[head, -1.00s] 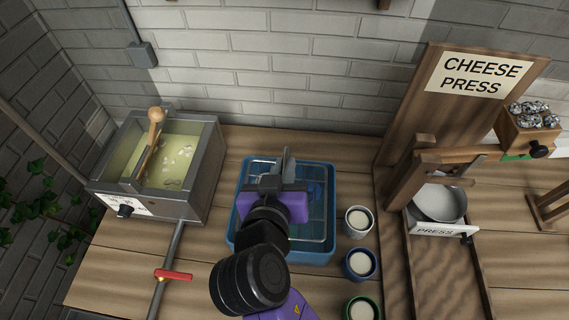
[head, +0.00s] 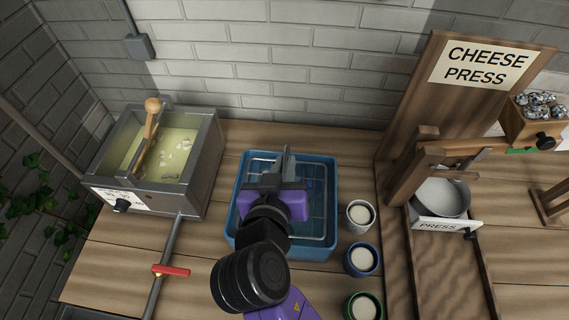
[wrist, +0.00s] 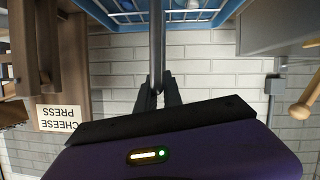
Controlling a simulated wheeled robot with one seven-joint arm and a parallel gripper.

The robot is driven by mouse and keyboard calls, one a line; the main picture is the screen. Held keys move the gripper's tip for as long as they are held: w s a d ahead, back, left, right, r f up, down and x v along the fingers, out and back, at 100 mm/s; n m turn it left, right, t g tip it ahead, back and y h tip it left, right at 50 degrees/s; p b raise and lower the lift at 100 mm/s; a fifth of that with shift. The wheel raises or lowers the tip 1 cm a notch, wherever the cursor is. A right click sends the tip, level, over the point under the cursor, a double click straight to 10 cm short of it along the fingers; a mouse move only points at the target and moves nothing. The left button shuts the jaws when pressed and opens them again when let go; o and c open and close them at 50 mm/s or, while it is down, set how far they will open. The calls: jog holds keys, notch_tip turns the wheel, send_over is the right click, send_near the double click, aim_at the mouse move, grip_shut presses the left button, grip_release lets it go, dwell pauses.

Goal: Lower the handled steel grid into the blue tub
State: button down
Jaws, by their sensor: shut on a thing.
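The blue tub (head: 333,218) stands on the wooden bench in the middle of the head view. My gripper (head: 285,168) is above the tub, shut on the upright handle of the steel grid. The wrist view shows both fingers (wrist: 157,92) closed around the grey handle (wrist: 157,40). The grid's thin wires (head: 322,200) show within the tub's outline, around my gripper. My arm and gripper hide the grid's middle and near part. I cannot tell whether the grid touches the tub's floor. Part of the blue tub's wall (wrist: 205,16) shows at the top of the wrist view.
A curd vat (head: 205,160) with a wooden paddle stands left of the tub. A pipe with a red lever (head: 172,271) runs in front of it. Several milk cups (head: 360,216) stand close to the tub's right side. The cheese press (head: 400,190) stands further right.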

jog(key=shift+f+b, duration=2.3)
jog(key=shift+f, duration=0.75)
dwell(1.4)
jog(key=c, duration=1.4)
grip_release()
jog(key=shift+f, duration=0.1)
